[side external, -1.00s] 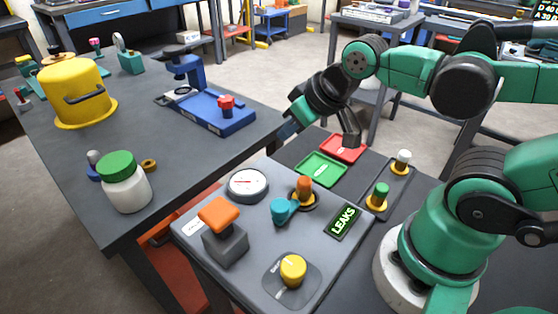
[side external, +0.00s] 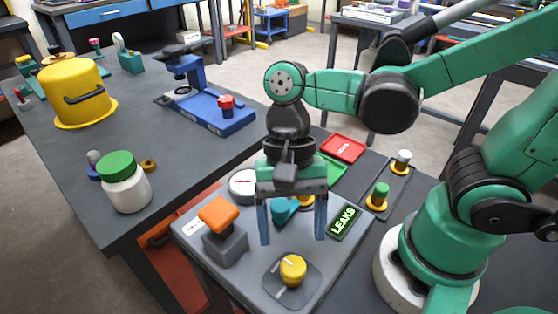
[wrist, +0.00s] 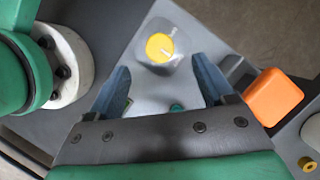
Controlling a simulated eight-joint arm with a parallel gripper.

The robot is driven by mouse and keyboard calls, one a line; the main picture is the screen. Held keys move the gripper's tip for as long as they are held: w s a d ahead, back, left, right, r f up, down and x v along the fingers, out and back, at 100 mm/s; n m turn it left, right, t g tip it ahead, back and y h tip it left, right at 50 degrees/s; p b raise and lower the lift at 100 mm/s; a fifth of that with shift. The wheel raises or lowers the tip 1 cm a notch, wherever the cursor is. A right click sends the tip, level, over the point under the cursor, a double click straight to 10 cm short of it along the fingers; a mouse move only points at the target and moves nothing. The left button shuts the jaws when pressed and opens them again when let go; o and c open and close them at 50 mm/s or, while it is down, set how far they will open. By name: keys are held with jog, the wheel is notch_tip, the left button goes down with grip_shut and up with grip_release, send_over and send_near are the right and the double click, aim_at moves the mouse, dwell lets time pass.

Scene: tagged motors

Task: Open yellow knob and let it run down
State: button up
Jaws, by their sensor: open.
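The yellow knob (side external: 292,268) sits on a dark square plate at the front of the grey panel (side external: 240,277). It has a pale pointer line. In the wrist view the yellow knob (wrist: 159,47) lies ahead of my fingertips, roughly between them and a little beyond. My gripper (side external: 292,240) is open and empty, pointing down above the panel, behind the knob and apart from it. My gripper also shows in the wrist view (wrist: 164,80) with blue fingers spread wide.
An orange-topped block (side external: 217,214) stands left of my gripper. A teal lever (side external: 284,208) and a round gauge (side external: 243,185) are behind the fingers, partly hidden. Green and white capped pegs (side external: 380,195) stand in a tray to the right. A white jar (side external: 127,188) stands on the left table.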

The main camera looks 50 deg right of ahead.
aim_at(293, 263)
jog(key=shift+x, duration=2.45)
grip_shut()
